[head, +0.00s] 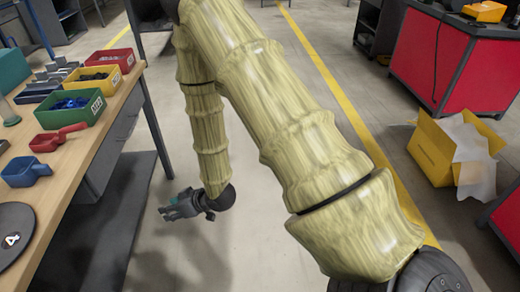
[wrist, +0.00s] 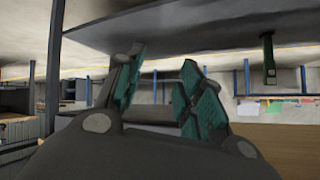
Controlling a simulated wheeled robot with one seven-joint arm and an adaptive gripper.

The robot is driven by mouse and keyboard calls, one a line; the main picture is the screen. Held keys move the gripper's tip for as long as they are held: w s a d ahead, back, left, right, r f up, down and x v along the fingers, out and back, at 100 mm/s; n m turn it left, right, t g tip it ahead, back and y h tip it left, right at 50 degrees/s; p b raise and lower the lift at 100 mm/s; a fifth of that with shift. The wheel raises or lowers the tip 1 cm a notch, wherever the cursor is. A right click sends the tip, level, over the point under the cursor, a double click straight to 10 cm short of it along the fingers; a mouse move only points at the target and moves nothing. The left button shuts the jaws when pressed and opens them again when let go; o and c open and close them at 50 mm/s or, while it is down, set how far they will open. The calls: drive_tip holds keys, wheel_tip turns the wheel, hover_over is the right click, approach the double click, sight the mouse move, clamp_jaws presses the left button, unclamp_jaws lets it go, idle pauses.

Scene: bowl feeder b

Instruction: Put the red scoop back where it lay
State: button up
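The red scoop (head: 57,137) lies on the wooden workbench (head: 68,183), in front of the green bin and behind a blue scoop (head: 25,171). Its handle points right, toward the bench edge. My gripper (head: 168,212) hangs low over the floor, to the right of the bench and well apart from the scoop. In the wrist view my gripper (wrist: 158,95) shows its two green-padded fingers spread with a gap between them and nothing in it. The red scoop does not show in the wrist view.
A green bin (head: 72,122) of blue parts, a yellow bin (head: 108,87) and a red bin (head: 124,60) line the bench. A black disc marked 4 (head: 12,232) lies near its front. A yellow box (head: 433,147) stands on the floor at right.

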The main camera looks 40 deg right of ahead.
drive_tip(key=s+d+f+m+g+h, duration=0.2)
drive_tip(key=s+d+f+g+h, duration=0.15)
drive_tip(key=s+f, duration=1.1)
drive_tip(key=s+d+f+m+g+h, duration=0.1)
drive_tip(key=s+g, duration=0.1)
drive_tip(key=s, duration=0.8)
drive_tip(key=s+d+f+g+h, duration=0.1)
drive_tip(key=s+d+f+g, duration=0.1)
drive_tip(key=s, duration=0.8)
drive_tip(key=shift+d+f+m+g, duration=0.2)
drive_tip(key=shift+d+m+g, duration=0.15)
drive_tip(key=shift+g, duration=0.4)
